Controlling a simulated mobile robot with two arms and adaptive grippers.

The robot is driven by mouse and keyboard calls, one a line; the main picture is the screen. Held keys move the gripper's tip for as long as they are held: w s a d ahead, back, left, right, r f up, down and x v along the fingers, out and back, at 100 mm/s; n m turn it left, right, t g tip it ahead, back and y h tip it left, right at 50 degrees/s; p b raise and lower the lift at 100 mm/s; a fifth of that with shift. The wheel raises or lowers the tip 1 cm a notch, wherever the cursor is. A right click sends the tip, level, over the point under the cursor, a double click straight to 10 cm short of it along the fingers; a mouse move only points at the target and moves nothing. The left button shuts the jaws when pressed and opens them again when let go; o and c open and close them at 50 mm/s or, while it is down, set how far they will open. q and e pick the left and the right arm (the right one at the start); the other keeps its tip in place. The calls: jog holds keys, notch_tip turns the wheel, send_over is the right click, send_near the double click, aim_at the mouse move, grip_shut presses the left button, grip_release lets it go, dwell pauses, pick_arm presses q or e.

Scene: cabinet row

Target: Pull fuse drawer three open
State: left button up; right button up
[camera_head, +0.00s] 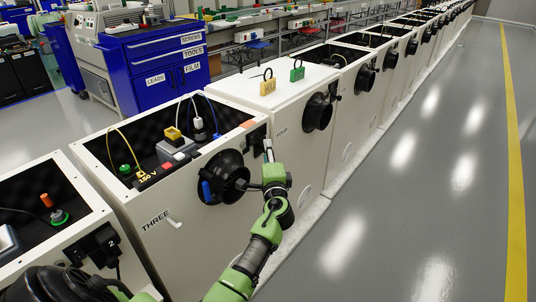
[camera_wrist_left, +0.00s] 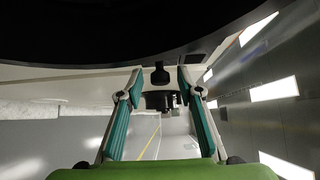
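Cabinet three (camera_head: 192,208) is white, with an open top and a THREE label. A dark block (camera_head: 257,138) at the upper right of its front looks like the fuse drawer; my gripper partly hides it, and no number is readable. My left gripper (camera_head: 268,150) is beside this block, right of the cabinet's round black fitting (camera_head: 222,176). In the left wrist view its fingers (camera_wrist_left: 160,75) are apart. Dark knob-like parts (camera_wrist_left: 161,100) show in the gap beyond them, and I see no contact.
A blue lever (camera_head: 206,191) and a small white handle (camera_head: 175,222) are on cabinet three's front. A large black curved surface (camera_wrist_left: 130,30) fills the top of the left wrist view, very close. Cabinet four (camera_head: 284,138) stands beyond. The grey floor (camera_head: 420,200) at right is clear.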

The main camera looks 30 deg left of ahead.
pick_arm(q)
grip_shut()
pick_arm(e)
jog(key=shift+s+f, duration=0.15)
pick_arm(q)
jog(key=d+b, duration=0.1)
jog(key=d, duration=0.7)
jog(key=shift+s+b, duration=0.35)
jog(key=shift+b, duration=0.05)
grip_release()
pick_arm(e)
jog(key=v, duration=0.6)
jog(key=shift+w+r, duration=0.25)
jog(key=shift+w, duration=0.1)
jog(key=shift+d, duration=0.1)
pick_arm(q)
jog(key=shift+d, duration=0.1)
jog(key=v, duration=0.7)
jog(key=shift+s, duration=0.2)
